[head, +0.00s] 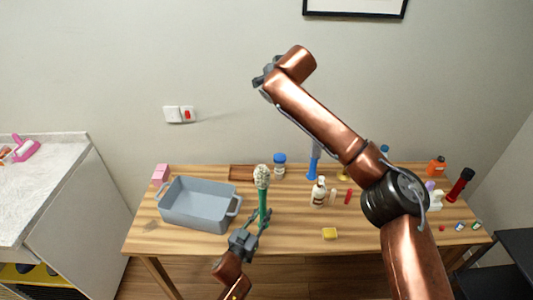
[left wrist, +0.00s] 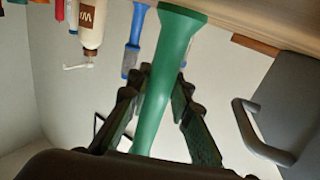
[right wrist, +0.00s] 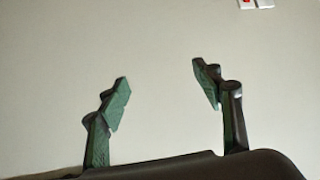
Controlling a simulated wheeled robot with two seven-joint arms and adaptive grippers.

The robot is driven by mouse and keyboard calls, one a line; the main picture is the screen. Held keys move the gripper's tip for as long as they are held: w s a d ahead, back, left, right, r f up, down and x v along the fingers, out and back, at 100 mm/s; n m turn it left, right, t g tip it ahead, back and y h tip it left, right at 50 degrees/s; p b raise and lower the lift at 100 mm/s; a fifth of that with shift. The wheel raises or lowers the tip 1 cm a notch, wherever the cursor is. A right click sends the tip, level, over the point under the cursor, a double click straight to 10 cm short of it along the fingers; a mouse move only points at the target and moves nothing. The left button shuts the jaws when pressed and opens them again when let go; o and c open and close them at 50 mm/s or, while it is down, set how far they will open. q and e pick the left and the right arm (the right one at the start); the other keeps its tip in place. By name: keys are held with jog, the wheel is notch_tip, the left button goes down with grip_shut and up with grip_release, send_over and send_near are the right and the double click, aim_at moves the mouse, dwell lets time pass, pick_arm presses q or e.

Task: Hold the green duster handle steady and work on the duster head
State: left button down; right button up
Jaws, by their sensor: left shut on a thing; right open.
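The green duster handle (head: 264,210) stands nearly upright above the table. A pale speckled duster head (head: 261,177) is at its top. My left gripper (head: 253,227) is shut on the handle, below the head. In the left wrist view the green handle (left wrist: 172,60) runs between the two fingers of my left gripper (left wrist: 160,95); the duster head is not visible there. My right gripper (head: 262,82) is raised high in front of the wall, well above the duster head. In the right wrist view my right gripper (right wrist: 160,72) is open and empty.
A grey-blue bin (head: 190,222) stands on the wooden table (head: 290,245) left of the duster. A white pump bottle (head: 318,193), a blue brush (head: 313,165), a blue-lidded jar (head: 279,170) and a yellow sponge (head: 329,233) are to the right. More bottles stand at the far right.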

jog(key=s+a+f+n+g, duration=0.2)
jog(key=s+f+g, duration=0.4)
jog(key=s+f, duration=0.4)
jog(key=n+g+h, duration=0.2)
jog(key=n+g, duration=0.1)
jog(key=g, duration=0.1)
send_over(261, 166)
jog(key=s+d, duration=0.2)
jog(key=f, duration=0.4)
jog(key=shift+w+a+f, duration=0.1)
jog(key=shift+a, duration=0.1)
jog(key=f, duration=0.4)
jog(key=w+f, duration=0.1)
jog(key=f, duration=0.2)
jog(key=a+f, duration=0.1)
jog(key=f, duration=0.3)
jog(key=shift+w+a+f, duration=0.1)
jog(key=shift+w+f, duration=0.05)
jog(key=shift+f, duration=0.2)
jog(key=shift+c, duration=0.7)
jog(key=c, duration=1.1)
jog(key=shift+r, duration=0.1)
jog(key=shift+c, duration=0.2)
jog(key=shift+r, duration=3.45)
jog(key=shift+r, duration=0.1)
